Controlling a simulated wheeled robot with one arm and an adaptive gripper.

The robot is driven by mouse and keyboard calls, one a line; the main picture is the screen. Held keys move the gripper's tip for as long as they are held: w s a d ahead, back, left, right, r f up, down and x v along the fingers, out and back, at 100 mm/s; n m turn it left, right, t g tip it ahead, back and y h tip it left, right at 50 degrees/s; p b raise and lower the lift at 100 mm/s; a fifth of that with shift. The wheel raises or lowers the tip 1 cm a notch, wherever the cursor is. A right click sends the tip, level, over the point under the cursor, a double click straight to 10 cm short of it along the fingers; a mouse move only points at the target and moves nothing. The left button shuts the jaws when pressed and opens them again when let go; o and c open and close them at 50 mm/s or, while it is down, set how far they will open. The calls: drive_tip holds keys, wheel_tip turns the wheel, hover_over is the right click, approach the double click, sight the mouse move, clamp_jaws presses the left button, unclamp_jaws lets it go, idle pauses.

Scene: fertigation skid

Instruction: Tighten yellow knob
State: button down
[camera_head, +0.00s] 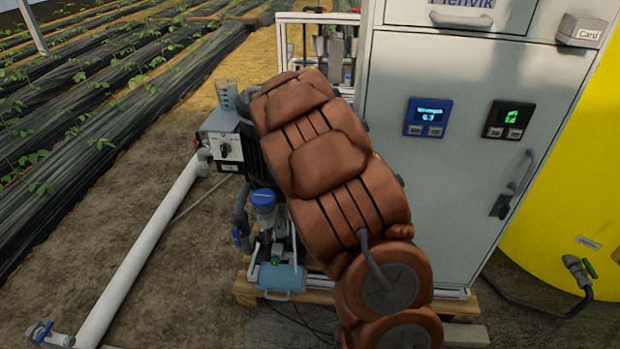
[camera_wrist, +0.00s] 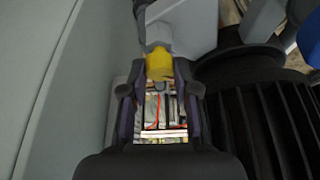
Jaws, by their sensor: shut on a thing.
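The yellow knob (camera_wrist: 158,65) shows in the wrist view, just above the picture's middle, at the end of a grey fitting. My gripper (camera_wrist: 158,86) has one dark finger on each side of the knob and is shut on it. The fingertips cover part of the knob's sides. In the head view my brown arm hides both the knob and the gripper. I cannot tell how far the knob is turned.
A pale cabinet (camera_head: 432,178) with two small displays stands right of my arm, and a yellow tank (camera_head: 560,215) beyond it. A black ribbed motor (camera_wrist: 265,125) is close at the right of the gripper. A measuring cup (camera_head: 227,94) stands on the skid, left of my arm.

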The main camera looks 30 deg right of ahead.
drive_tip(key=m+p, duration=0.1)
drive_tip(key=m, duration=0.1)
drive_tip(key=shift+w+r+m+g+h+p, duration=0.15)
drive_tip(key=shift+r+m+g+h+p, duration=0.05)
drive_tip(key=shift+m+g+h+p, duration=0.2)
drive_tip(key=m, duration=0.1)
drive_tip(key=m+g, duration=0.1)
drive_tip(key=shift+a+f+m, duration=0.1)
drive_tip(key=shift+f+m, duration=0.15)
drive_tip(key=shift+m, duration=0.15)
drive_tip(key=m+g+b, duration=0.1)
drive_tip(key=m+b, duration=0.1)
drive_tip(key=m, duration=0.1)
drive_tip(key=shift+w+f, duration=0.1)
drive_tip(key=shift+f, duration=0.05)
drive_tip(key=shift+m+g+b, duration=0.9)
drive_tip(key=shift+m+b, duration=0.3)
drive_tip(key=shift+m, duration=0.8)
drive_tip(key=shift+r, duration=0.2)
drive_tip(key=c, duration=0.9)
unclamp_jaws()
